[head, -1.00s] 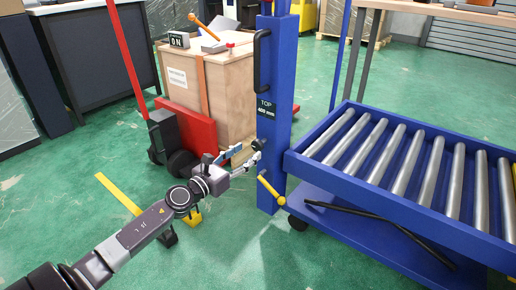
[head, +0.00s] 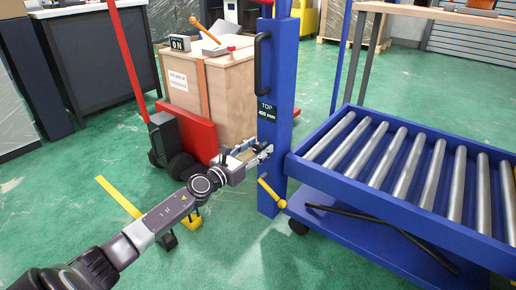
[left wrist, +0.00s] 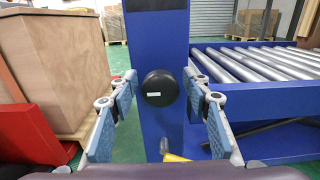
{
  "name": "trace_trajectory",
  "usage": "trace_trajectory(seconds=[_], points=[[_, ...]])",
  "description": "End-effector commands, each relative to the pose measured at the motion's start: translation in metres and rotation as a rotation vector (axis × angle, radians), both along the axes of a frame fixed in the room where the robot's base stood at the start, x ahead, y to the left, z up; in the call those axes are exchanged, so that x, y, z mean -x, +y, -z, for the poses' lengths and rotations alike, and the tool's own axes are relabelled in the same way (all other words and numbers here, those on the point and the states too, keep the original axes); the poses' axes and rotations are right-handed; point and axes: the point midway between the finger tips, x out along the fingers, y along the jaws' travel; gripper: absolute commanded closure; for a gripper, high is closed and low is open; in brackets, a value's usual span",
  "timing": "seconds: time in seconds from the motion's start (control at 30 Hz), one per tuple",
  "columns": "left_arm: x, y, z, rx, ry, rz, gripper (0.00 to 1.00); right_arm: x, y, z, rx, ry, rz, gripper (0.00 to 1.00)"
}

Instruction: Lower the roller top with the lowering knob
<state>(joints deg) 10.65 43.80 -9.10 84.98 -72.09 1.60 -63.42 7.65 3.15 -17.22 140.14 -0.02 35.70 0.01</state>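A round black knob (left wrist: 159,88) with a small white label sits on the face of the blue column (head: 274,80). My left gripper (head: 262,153) is at the column, below the label plate (head: 266,109) that reads TOP and what looks like 400 mm. In the left wrist view the left gripper (left wrist: 159,74) is open, with one blue-padded finger on each side of the knob and gaps between. In the head view the knob is hidden by the fingers. The roller top (head: 330,128) joins the column on the right. My right gripper is not in view.
A yellow lever (head: 271,192) juts from the column below my left gripper, and its yellow also shows in the left wrist view (left wrist: 174,158). A wooden crate (head: 222,105) on a red pallet truck (head: 192,128) stands behind on the left. Black bars lie on the blue lower shelf (head: 350,235).

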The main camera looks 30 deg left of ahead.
Motion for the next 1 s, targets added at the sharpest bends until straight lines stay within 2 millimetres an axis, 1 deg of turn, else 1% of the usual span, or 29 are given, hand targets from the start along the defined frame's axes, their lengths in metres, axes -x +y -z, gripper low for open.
trace_trajectory(seconds=[0.03,0.3,0.5,0.67,0.87,1.0], points=[[0.0001,-0.0002,0.0001,0.000,0.000,0.000,0.64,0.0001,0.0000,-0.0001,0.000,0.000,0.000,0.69],[0.0002,-0.0002,0.0001,0.001,0.000,0.000,0.93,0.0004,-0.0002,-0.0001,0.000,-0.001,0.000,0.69],[0.0002,-0.0001,-0.0001,0.012,0.001,0.000,0.94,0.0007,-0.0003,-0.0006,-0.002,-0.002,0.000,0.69],[0.0002,-0.0001,-0.0002,0.062,0.005,0.000,0.94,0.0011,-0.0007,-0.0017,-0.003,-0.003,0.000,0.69],[0.0002,0.0004,-0.0009,0.187,0.015,0.000,0.94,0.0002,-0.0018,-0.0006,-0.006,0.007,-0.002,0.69],[0.0001,0.0008,-0.0008,0.311,0.025,0.000,0.94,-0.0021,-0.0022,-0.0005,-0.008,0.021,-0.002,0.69]])
